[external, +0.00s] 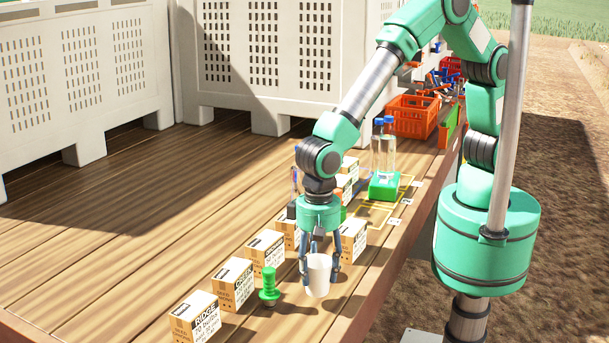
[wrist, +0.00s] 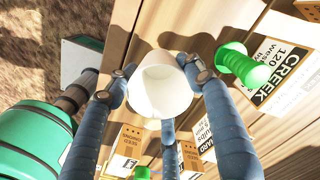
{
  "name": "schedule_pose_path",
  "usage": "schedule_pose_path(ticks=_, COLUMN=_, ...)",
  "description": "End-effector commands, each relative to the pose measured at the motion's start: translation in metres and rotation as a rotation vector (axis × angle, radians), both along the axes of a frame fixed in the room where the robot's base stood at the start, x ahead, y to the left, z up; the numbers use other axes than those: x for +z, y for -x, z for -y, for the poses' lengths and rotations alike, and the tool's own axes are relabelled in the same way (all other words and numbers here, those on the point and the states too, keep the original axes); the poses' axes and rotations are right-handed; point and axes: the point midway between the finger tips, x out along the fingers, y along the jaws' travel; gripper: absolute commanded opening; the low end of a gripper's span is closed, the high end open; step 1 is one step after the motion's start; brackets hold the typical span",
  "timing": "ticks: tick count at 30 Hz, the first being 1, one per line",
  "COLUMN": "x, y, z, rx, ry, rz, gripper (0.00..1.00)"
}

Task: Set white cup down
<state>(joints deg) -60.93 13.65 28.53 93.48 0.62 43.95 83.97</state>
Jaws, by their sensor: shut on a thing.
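The white cup (external: 318,275) is held in my gripper (external: 320,270), whose blue-grey fingers close around its sides. The cup is roughly upright, near the front edge of the wooden deck. In the wrist view the cup (wrist: 163,84) shows its open rim and empty inside between the fingers (wrist: 155,85). Its base is hidden there. A shadow falls on the planks near it, and I cannot tell whether the base touches the wood.
A green stamp-like piece (external: 269,285) stands just left of the cup. Several labelled cartons (external: 232,283) line the deck, one carton (external: 351,241) close behind my gripper. A green block (external: 384,186), bottles (external: 382,150) and an orange crate (external: 412,117) stand farther back. Bare planks (external: 130,220) lie left.

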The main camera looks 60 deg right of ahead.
Motion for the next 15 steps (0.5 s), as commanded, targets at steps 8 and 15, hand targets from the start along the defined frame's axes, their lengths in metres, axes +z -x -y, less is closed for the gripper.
schedule_pose_path(ticks=8, x=0.000, y=0.000, z=0.000, rx=0.000, ry=0.000, rz=0.000, gripper=0.29)
schedule_pose_path(ticks=15, x=-0.015, y=0.000, z=0.000, rx=0.000, ry=0.002, rz=-0.001, gripper=0.29)
